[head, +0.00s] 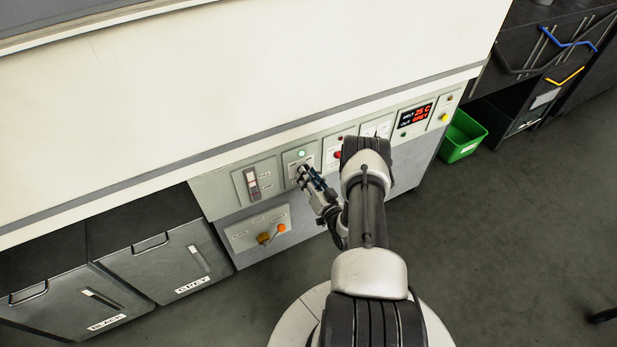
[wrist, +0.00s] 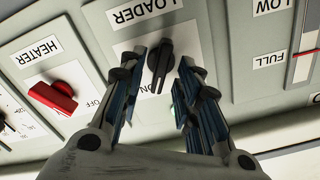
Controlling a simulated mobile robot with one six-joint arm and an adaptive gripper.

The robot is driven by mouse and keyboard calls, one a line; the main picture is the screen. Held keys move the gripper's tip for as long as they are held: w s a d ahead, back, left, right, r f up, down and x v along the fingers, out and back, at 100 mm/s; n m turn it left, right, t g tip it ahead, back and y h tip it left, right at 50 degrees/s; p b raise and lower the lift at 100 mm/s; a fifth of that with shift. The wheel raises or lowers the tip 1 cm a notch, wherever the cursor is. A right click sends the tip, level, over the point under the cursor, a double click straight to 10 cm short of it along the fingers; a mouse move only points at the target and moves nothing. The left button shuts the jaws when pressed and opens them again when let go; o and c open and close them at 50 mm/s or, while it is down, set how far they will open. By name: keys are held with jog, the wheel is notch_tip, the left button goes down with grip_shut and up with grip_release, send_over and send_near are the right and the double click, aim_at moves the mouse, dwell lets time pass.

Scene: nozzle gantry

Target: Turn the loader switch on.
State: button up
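The loader switch is a black rotary knob (wrist: 160,62) on a pale plate marked LOADER, upside down in the wrist view. Its handle points toward the plate's lower edge in that view, where an ON mark is partly hidden by my gripper. My gripper (wrist: 168,62) is open, with one finger on each side of the knob; I cannot tell whether either touches it. In the head view my gripper (head: 304,173) is at the loader plate (head: 294,157) and hides the knob.
A red heater knob (wrist: 52,97) is beside the loader plate, and a level gauge (head: 252,184) is on its other side. Below is a plate with an orange-tipped lever (head: 279,229). A display (head: 415,115) and green bin (head: 461,136) are farther right.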

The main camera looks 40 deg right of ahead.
jog(key=shift+s, duration=0.1)
jog(key=v, duration=1.2)
jog(key=shift+a, duration=0.1)
